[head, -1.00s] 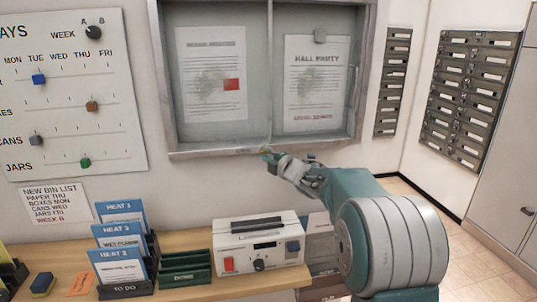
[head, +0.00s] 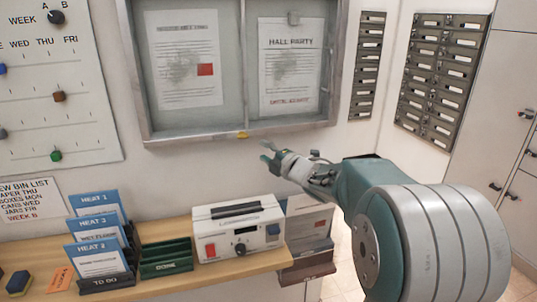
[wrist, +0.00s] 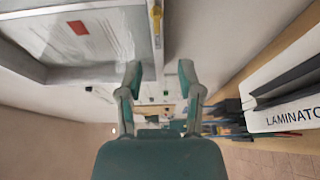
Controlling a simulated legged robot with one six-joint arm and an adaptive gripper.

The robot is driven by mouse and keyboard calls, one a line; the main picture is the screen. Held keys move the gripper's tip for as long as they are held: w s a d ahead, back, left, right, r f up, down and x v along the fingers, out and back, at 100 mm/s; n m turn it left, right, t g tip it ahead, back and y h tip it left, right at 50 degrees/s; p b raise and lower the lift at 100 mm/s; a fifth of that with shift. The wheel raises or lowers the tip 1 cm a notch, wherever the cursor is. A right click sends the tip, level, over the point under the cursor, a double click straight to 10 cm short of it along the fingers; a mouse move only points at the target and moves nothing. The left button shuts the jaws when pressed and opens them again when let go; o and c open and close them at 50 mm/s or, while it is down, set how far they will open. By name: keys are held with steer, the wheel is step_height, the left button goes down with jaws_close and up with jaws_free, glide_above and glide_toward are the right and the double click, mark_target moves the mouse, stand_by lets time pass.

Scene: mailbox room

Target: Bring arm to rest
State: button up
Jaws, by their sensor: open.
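My gripper (head: 268,156) is open and empty in the head view. It hangs in the air just below the bottom edge of the framed notice cabinet (head: 240,133), above the white laminator (head: 238,230). In the wrist view my gripper (wrist: 160,82) shows its two fingers apart with nothing between them. My arm reaches in from the right, with its large grey and teal joint near the camera.
A wooden shelf (head: 215,277) holds the laminator, a green tray (head: 166,257) and blue-topped cards (head: 97,262). A wall planner board (head: 60,100) hangs at left. Dark mailboxes (head: 440,80) are on the right wall. The air around my gripper looks clear.

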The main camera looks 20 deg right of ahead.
steer(key=shift+s+d, duration=0.25)
steer(key=shift+s, duration=0.4)
steer(key=s+d+r+m+g+h, duration=0.1)
steer(key=s+d+m+g+h, duration=0.15)
steer(key=s+m+h, duration=0.85)
steer(key=s+a+f+m+g+y, duration=0.1)
steer(key=s+a+f+m+g, duration=0.1)
steer(key=s, duration=0.6)
steer(key=s+a+f+m+g+y, duration=0.1)
steer(key=s+a+f+m+g, duration=0.1)
steer(key=s+f+m, duration=0.3)
steer(key=s+a+f+m+g+y, duration=0.2)
steer(key=s+a+f+m+g, duration=0.1)
steer(key=s, duration=0.9)
steer(key=shift+f+m+g, duration=0.15)
steer(key=shift+m+g, duration=0.5)
steer(key=shift+m, duration=0.15)
